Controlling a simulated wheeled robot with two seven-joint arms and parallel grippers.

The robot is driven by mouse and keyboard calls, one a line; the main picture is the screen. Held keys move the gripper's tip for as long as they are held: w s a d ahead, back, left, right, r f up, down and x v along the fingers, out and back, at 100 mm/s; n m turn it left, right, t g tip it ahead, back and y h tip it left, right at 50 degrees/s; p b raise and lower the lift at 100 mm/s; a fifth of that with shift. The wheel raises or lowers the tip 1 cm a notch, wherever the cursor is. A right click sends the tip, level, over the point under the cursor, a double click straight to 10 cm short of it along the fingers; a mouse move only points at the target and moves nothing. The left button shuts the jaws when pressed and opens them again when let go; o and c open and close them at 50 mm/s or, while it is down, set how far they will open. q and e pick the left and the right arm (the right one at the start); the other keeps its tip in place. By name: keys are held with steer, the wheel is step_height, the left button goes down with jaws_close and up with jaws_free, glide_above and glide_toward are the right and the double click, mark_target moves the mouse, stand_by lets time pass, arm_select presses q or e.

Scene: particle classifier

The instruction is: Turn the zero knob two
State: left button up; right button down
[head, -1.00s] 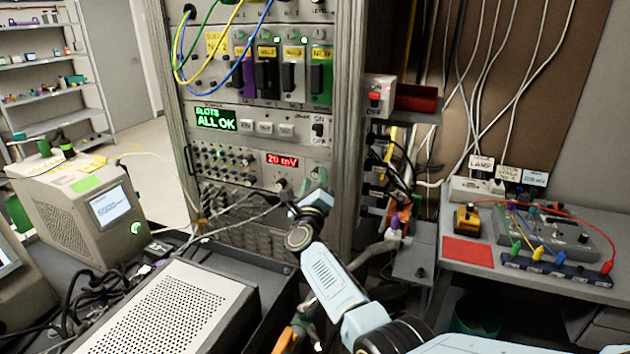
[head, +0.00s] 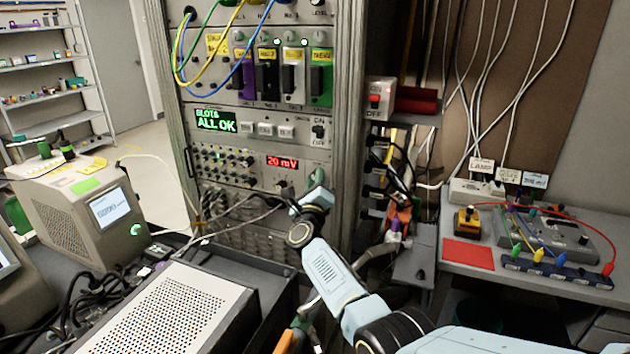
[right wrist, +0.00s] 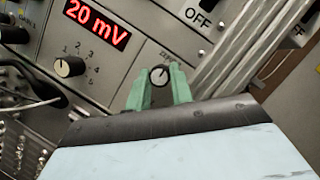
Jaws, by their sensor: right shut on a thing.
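The zero knob (right wrist: 158,75) is a small round black knob with a pale pointer mark, on the grey panel in the right wrist view. A partly covered label sits just above it. My right gripper (right wrist: 158,88) has its two green fingers on either side of the knob and is shut on it. In the head view, the right gripper (head: 315,180) reaches the rack panel right of the red "20 mV" display (head: 282,162) and hides the knob. The display also shows in the right wrist view (right wrist: 97,22). My left gripper is not in view.
A larger black selector knob (right wrist: 68,67) marked with numbers sits left of the zero knob. Cables (head: 235,212) hang across the lower panel at left. The rack's metal post (right wrist: 235,65) stands close on the right. A perforated metal box (head: 170,310) lies in front.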

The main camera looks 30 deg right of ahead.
arm_select(q)
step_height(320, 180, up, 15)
steer(key=p, duration=1.5)
arm_select(e)
steer(key=shift+r+n+g+y, duration=0.15)
steer(key=shift+n+g+y, duration=0.55)
steer(key=shift+n, duration=1.85)
steer(key=shift+r+n+g+y, duration=0.1)
steer(key=shift+n+g+y, duration=0.55)
steer(key=shift+n, duration=1.95)
steer(key=shift+r+n+g+y, duration=0.15)
steer(key=shift+n+g+y, duration=0.5)
steer(key=shift+n, duration=1.9)
steer(key=shift+g, duration=0.3)
steer(key=c, duration=1.2)
jaws_free()
steer(key=shift+h, duration=0.3)
steer(key=shift+c, duration=0.2)
